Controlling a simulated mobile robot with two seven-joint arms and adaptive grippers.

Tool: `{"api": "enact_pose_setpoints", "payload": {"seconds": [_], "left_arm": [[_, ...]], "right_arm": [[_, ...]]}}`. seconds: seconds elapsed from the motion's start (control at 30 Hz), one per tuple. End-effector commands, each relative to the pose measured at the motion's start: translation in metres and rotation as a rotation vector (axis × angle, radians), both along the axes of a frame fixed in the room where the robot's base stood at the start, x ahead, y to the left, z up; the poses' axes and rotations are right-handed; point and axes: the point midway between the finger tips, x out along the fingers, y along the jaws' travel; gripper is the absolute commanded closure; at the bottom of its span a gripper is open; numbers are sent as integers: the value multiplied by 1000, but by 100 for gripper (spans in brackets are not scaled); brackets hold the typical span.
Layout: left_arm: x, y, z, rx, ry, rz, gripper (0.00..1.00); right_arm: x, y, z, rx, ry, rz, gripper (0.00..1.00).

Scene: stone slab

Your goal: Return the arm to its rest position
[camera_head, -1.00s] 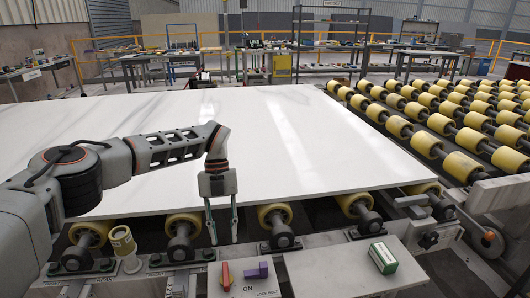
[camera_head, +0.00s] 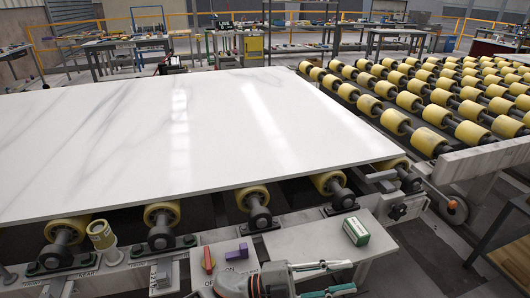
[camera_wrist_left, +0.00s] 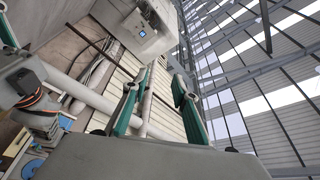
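My left gripper (camera_head: 340,278) is low at the bottom edge of the head view, in front of the roller frame, with its fingers pointing right. Its two green-padded fingers are apart with nothing between them. In the left wrist view the same gripper (camera_wrist_left: 158,100) also shows open and empty. Most of my left arm is outside the head view. A grey arm part with an orange ring and a green finger shows at the left of the wrist view; it seems to be my right gripper (camera_wrist_left: 8,32), but its state is unclear.
A large white stone slab (camera_head: 190,130) lies on yellow rollers (camera_head: 330,182). Workbenches stand behind.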

Motion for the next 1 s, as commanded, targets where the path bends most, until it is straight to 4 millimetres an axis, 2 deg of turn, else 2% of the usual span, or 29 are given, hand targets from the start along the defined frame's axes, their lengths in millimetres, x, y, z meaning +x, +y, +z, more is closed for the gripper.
{"api": "enact_pose_setpoints", "payload": {"seconds": [0.13, 0.23, 0.37, 0.47, 0.57, 0.63, 0.8, 0.9, 1.0], "left_arm": [[22, 26, 1, -100, 168, 244, 72], [38, 56, -11, -135, 290, 411, 72], [50, 107, -41, -147, 460, 622, 72], [48, 153, -75, -132, 596, 778, 72], [35, 200, -112, -96, 731, 923, 72], [20, 233, -138, -65, 821, 1013, 72], [-32, 305, -193, 31, 1020, 1194, 72], [-62, 336, -214, 83, 1106, 1265, 72], [-83, 355, -226, 122, 1163, 1306, 72]], "right_arm": [[2, 0, 5, 4, -5, -1, 60], [3, 1, 8, 6, -9, -2, 60], [3, 1, 11, 8, -11, -3, 60], [4, 1, 12, 10, -11, -3, 60], [4, 1, 14, 11, -12, -3, 60], [4, 2, 14, 12, -11, -3, 60], [3, 2, 16, 14, -9, -3, 60], [2, 2, 15, 14, -6, -3, 60], [0, 2, 14, 15, -2, -3, 60]]}}
